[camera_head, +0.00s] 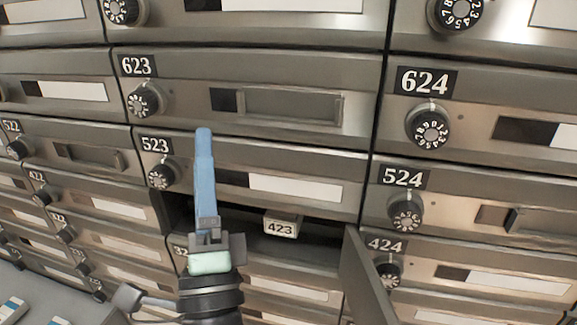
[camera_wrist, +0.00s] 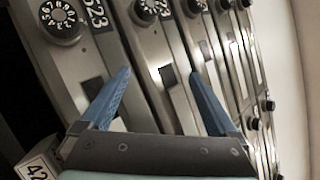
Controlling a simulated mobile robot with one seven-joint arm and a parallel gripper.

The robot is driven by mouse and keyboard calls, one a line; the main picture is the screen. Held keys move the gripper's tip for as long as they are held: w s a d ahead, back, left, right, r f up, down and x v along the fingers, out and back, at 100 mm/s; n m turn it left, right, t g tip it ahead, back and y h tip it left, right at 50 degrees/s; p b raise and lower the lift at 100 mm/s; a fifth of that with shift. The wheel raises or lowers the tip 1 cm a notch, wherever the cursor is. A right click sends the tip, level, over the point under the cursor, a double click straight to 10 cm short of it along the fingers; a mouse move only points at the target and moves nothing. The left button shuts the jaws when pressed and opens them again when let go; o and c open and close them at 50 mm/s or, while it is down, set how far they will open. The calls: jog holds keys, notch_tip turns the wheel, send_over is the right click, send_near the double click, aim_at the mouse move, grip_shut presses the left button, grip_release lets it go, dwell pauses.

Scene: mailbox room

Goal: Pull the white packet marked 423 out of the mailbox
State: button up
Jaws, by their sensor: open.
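The white packet marked 423 (camera_head: 281,226) is a small white-ended box in the open mailbox (camera_head: 325,234) below box 523, its labelled end facing out. It also shows in the wrist view at the lower left corner (camera_wrist: 38,167), partly cut off by the frame. My gripper (camera_head: 204,140) stands in front of the 523 door, left of the packet and higher in the picture. In the wrist view my gripper (camera_wrist: 160,76) has its two blue fingers wide apart with nothing between them. It is apart from the packet.
The mailbox's open door (camera_head: 366,278) swings outward at the right of the opening. Closed boxes with round dials surround it, including the 523 dial (camera_head: 162,176) and the 424 dial (camera_head: 388,274). Blue-and-white items (camera_head: 12,309) lie at the lower left.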

notch_tip(320, 180, down, 6)
jog(key=d+m+g+h+p, duration=0.25)
jog(key=m+h+p, duration=0.45)
jog(key=m, duration=0.5)
jog(key=m+g+h+p, duration=0.2)
jog(key=m+g+p, duration=0.45)
jog(key=m, duration=0.25)
send_near(280, 225)
jog(key=shift+t, duration=0.5)
jog(key=shift+f+b+x, duration=0.25)
jog(key=shift+b+x, duration=0.1)
jog(key=shift+x, duration=1.4)
jog(key=shift+f+b+x, duration=0.25)
jog(key=shift+b+x, duration=0.05)
jog(key=shift+x, duration=1.4)
jog(key=shift+f+b+x, duration=0.2)
jog(key=shift+b+x, duration=0.15)
jog(key=shift+x, duration=1.4)
jog(key=shift+d, duration=0.1)
jog(key=c, duration=1.1)
jog(key=shift+r, duration=0.2)
jog(key=shift+c, duration=0.2)
jog(key=shift+r+p, duration=0.1)
jog(key=shift+p, duration=0.2)
jog(key=p+v, duration=0.1)
jog(key=v, duration=1.4)
